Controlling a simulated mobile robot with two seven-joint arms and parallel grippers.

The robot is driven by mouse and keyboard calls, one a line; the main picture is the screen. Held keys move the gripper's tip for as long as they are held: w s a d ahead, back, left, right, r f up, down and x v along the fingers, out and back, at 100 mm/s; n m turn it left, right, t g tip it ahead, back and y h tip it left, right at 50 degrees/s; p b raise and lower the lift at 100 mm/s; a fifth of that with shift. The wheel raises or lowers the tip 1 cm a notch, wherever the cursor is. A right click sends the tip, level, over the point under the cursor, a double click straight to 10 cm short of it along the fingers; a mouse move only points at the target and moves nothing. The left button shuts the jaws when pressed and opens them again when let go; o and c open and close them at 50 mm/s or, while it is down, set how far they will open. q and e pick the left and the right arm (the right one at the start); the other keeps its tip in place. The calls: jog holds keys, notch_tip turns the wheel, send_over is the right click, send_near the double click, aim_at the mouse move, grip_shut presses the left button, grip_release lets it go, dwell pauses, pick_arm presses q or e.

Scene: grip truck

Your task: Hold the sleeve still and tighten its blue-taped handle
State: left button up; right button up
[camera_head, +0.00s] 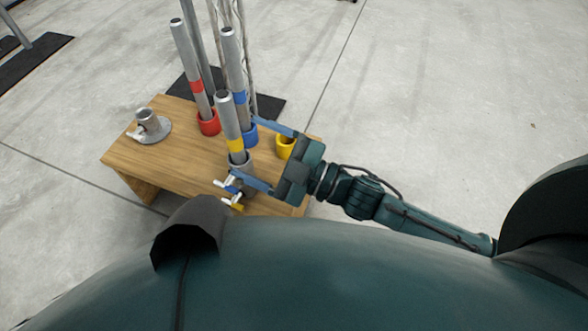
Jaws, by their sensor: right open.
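The grey sleeve (240,160) stands on the wooden table with a silver yellow-banded pipe (230,122) upright in it. Near its base is a small handle with blue tape (234,188); a yellow-taped handle (236,207) shows just below it, near the table's front edge. My right gripper (244,146) reaches in from the right with its jaws open. One finger is behind the sleeve's right side, by the blue cup, and the other is in front, close to the handles. I cannot tell if either finger touches. My left gripper is not in view.
The wooden table (142,163) also holds a red cup (209,124) and a blue cup (250,138) with matching banded pipes, an empty yellow cup (285,147), and a grey flanged fitting (150,124) at left. Truss tubes rise behind. Floor at right is clear.

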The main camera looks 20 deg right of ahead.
notch_tip(320, 180, down, 10)
jog(key=w+d+m+g, duration=0.2)
jog(key=w+d+g, duration=0.1)
jog(key=m, duration=0.4)
send_near(251, 162)
jog(key=x, duration=1.2)
jog(key=shift+w+a+r, duration=0.1)
jog(key=shift+w+a, duration=0.05)
jog(key=shift+a, duration=0.2)
jog(key=shift+c, duration=0.5)
